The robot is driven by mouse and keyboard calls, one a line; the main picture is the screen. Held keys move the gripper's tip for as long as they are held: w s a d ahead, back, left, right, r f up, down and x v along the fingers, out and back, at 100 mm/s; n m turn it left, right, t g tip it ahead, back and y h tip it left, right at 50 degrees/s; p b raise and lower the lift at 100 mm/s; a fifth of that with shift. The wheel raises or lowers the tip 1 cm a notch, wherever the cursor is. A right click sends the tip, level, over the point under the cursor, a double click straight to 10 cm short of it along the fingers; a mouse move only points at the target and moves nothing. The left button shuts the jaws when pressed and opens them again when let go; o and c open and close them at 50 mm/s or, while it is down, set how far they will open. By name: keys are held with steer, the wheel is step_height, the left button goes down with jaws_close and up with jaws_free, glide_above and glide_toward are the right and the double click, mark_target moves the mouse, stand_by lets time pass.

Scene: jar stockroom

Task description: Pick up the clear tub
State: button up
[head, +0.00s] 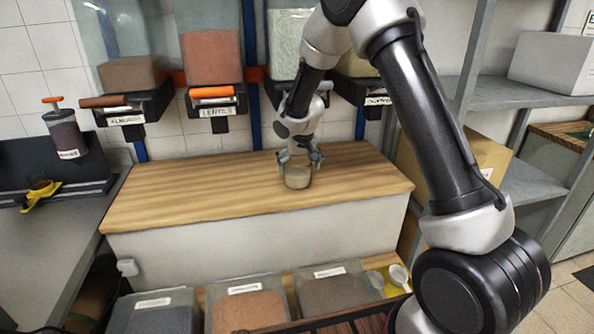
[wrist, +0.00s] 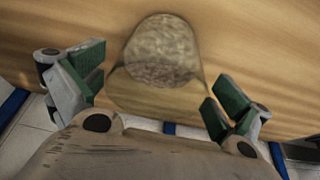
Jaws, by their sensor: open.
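The clear tub (head: 298,178) stands on the wooden counter top, right at my gripper (head: 300,161). It is see-through, with a greyish-brown grainy filling. The wrist view shows the tub (wrist: 160,55) between the two green-padded fingers of my gripper (wrist: 156,90). I cannot tell how far down the tub's sides the fingertips reach. Part of the tub is hidden behind the gripper in the head view.
The wooden counter (head: 190,180) is otherwise clear. Wall dispensers hang behind it, including one marked LENTILS (head: 213,90). Filled bins (head: 250,305) stand below the front. A jar with an orange-topped handle (head: 67,135) is at left; metal shelving (head: 500,95) is at right.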

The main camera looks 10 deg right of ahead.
steer(key=shift+w+d+f, duration=0.1)
steer(key=shift+w+f, duration=0.2)
steer(key=shift+f, duration=0.4)
steer(key=shift+x, duration=0.75)
steer(key=c, duration=1)
